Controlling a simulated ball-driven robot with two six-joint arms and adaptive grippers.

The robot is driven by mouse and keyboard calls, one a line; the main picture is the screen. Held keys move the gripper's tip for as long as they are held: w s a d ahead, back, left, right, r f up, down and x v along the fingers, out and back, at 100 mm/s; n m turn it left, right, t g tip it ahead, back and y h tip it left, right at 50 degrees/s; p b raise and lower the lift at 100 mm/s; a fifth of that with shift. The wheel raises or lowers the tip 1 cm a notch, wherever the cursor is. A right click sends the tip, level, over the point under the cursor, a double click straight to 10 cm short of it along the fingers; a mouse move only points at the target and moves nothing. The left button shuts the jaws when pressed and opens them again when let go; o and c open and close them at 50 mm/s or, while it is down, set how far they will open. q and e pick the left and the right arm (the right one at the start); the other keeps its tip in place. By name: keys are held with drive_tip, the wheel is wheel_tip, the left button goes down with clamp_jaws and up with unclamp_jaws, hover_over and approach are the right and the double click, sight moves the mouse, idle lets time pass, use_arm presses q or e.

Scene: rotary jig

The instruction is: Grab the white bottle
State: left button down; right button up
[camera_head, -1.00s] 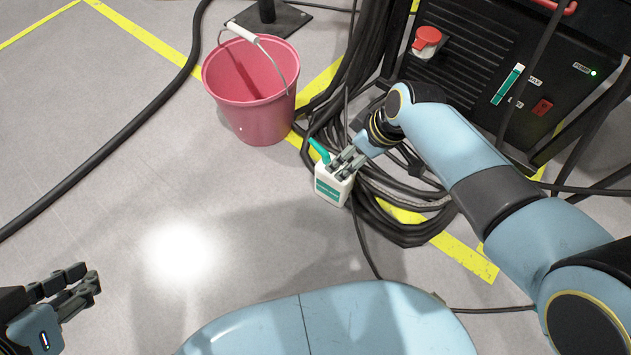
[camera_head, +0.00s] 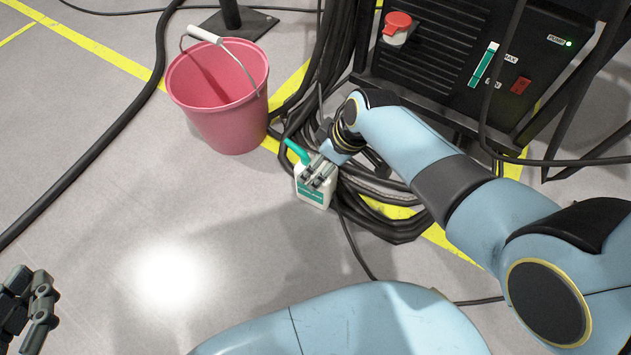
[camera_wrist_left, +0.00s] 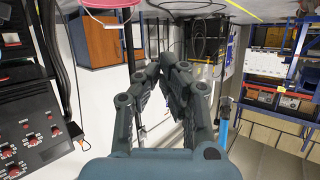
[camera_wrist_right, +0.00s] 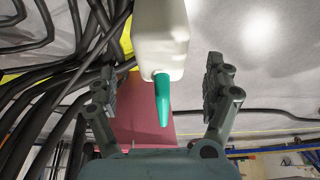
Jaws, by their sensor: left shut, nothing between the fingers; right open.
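The white bottle (camera_head: 313,190) with a green spout and green label stands on the floor beside coiled black hoses in the head view. My right gripper (camera_head: 321,171) is at the bottle's upper right side and partly hides it. In the right wrist view, the bottle (camera_wrist_right: 160,38) and its green nozzle lie between the spread fingers of the right gripper (camera_wrist_right: 163,88), which is open. My left gripper (camera_head: 38,292) is at the lower left of the head view, far from the bottle. It is shut and empty, also in the left wrist view (camera_wrist_left: 168,72).
A pink bucket (camera_head: 222,105) stands behind and left of the bottle. Coiled black hoses (camera_head: 385,218) lie right beside the bottle. A black machine (camera_head: 450,65) with a red knob stands behind. The floor left of the bottle is clear.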

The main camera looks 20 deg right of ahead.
sight(321, 198)
drive_tip(key=shift+s+b+x, duration=0.2)
drive_tip(key=shift+b+x, duration=0.65)
drive_tip(key=shift+x, duration=0.2)
drive_tip(key=shift+b+x, duration=0.85)
drive_tip(key=shift+x, duration=0.2)
use_arm(q)
drive_tip(key=w+r+m+t+h, duration=0.1)
drive_tip(key=w+r+t, duration=0.1)
drive_tip(key=r, duration=0.5)
drive_tip(key=w+d+r+m+t+h, duration=0.1)
drive_tip(key=w+r+t, duration=0.1)
drive_tip(key=r+t, duration=0.3)
drive_tip(key=w+d+r+m+t+h, duration=0.1)
drive_tip(key=w+r+t+h, duration=0.1)
drive_tip(key=r, duration=0.8)
drive_tip(key=shift+w+d+t, duration=0.25)
drive_tip(key=shift+w+t, duration=0.1)
drive_tip(key=shift+t, duration=0.35)
use_arm(e)
drive_tip(key=shift+w, duration=0.1)
clamp_jaws()
